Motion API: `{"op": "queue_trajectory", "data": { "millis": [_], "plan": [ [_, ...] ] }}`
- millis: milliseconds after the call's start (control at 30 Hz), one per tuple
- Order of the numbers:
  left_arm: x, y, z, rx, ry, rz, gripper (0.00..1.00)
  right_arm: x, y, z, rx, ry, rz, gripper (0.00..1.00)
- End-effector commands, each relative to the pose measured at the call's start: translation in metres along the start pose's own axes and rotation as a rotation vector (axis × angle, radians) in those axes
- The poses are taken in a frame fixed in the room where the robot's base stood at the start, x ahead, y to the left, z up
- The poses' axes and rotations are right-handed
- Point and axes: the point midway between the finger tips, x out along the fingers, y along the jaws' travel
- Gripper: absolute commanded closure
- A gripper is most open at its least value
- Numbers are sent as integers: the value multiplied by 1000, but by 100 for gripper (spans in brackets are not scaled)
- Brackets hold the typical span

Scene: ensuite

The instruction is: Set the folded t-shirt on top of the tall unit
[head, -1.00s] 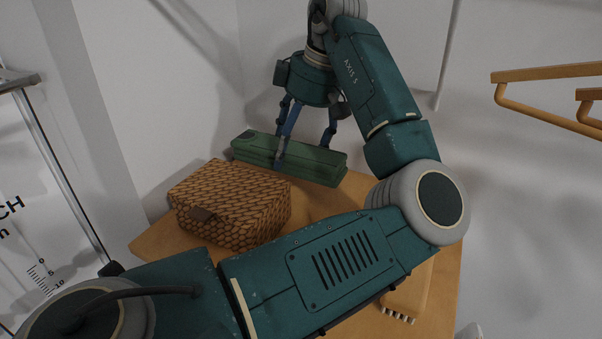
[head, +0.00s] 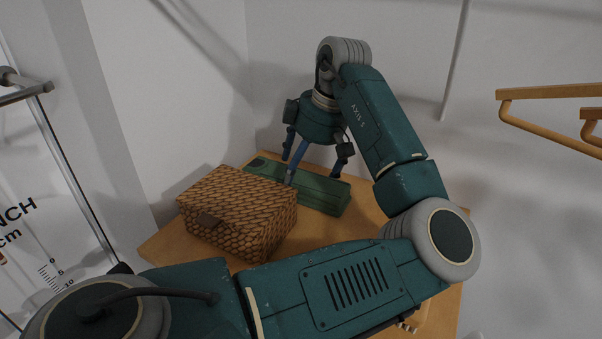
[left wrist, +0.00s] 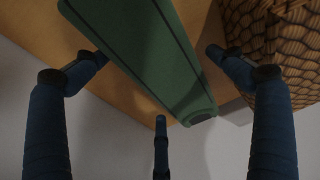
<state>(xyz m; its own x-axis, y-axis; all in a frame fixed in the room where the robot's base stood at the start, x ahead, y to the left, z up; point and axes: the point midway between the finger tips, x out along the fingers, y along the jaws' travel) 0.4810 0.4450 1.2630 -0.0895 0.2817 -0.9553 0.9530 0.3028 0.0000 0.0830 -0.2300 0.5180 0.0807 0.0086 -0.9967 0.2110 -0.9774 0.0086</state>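The folded t-shirt (head: 325,195) is a long, flat green bundle with a dark patch at one end. It lies on the wooden top of the tall unit (head: 365,215), behind and right of the woven basket. My left gripper (head: 313,178) points down over it. In the left wrist view the green bundle (left wrist: 150,50) passes between the spread blue fingers (left wrist: 155,75). A small gap shows between the right finger and the bundle, and the fingers look open. My right gripper is not in view.
The woven basket (head: 235,215) stands close beside the t-shirt; it also shows in the left wrist view (left wrist: 280,45). White walls meet behind the unit.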

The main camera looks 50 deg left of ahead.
Motion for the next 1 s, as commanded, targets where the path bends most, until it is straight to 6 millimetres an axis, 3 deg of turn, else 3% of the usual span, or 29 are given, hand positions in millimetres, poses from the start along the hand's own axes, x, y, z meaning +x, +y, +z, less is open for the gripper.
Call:
{"op": "queue_trajectory", "data": {
  "millis": [367, 800, 1000],
  "plan": [
    [-10, 1, -1, 0, 1, 3, 5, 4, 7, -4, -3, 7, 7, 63],
    [-99, 0, 0, 2, -1, 4, 5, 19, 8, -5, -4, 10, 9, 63],
    [-120, 0, -1, 0, -1, 1, 5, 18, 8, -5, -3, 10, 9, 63]
  ]
}}
